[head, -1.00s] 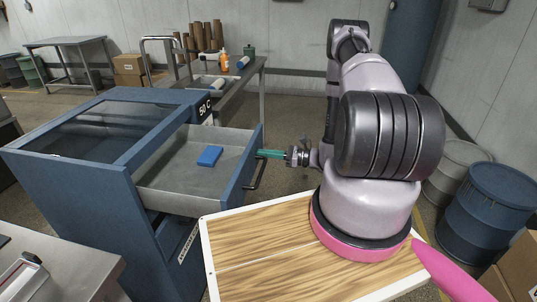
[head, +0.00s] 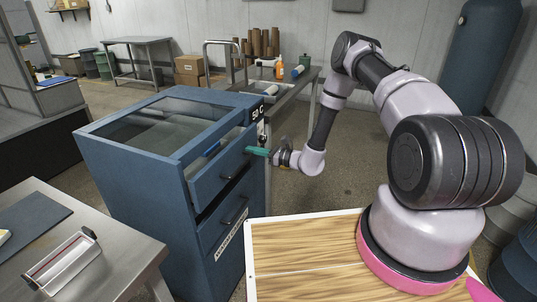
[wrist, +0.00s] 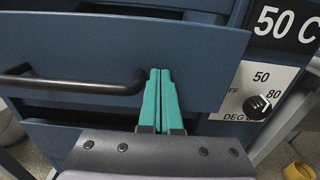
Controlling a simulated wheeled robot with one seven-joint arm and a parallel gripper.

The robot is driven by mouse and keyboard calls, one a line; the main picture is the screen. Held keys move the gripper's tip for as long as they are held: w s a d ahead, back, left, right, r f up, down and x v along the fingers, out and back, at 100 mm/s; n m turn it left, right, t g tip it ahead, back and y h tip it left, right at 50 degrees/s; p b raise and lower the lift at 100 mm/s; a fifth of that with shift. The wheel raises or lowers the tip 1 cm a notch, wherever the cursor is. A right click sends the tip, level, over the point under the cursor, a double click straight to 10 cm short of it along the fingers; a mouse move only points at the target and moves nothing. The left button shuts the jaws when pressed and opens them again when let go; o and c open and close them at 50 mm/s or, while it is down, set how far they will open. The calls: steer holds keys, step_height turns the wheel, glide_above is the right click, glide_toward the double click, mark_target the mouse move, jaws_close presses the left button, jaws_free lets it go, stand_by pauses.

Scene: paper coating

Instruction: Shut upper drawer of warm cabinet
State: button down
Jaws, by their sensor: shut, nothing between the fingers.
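The warm cabinet (head: 135,195) is a blue box with a glass top and a "50 C" label. Its upper drawer (head: 208,185) stands a little out of the body, with a narrow gap behind its front. A sliver of blue shows in that gap. The drawer front (wrist: 205,55) and its black bar handle (wrist: 75,83) fill much of the wrist view. My gripper (head: 250,150) is shut and empty, its teal fingertips at the drawer front. In the wrist view the fingertips (wrist: 159,72) are right of the handle, apart from it; they appear to touch the front.
The lower drawer (head: 222,225) looks shut. A dial panel (wrist: 258,95) is right of the drawer. A wooden-topped surface (head: 300,250) lies in front of the cabinet, and a steel table (head: 120,235) stands at the left. Open floor lies behind my arm.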

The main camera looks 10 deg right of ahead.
steer(key=x, duration=0.3)
steer(key=shift+a+r, duration=0.1)
steer(key=shift+w+a+r, duration=0.1)
steer(key=shift+a+r, duration=0.05)
stand_by(0.4)
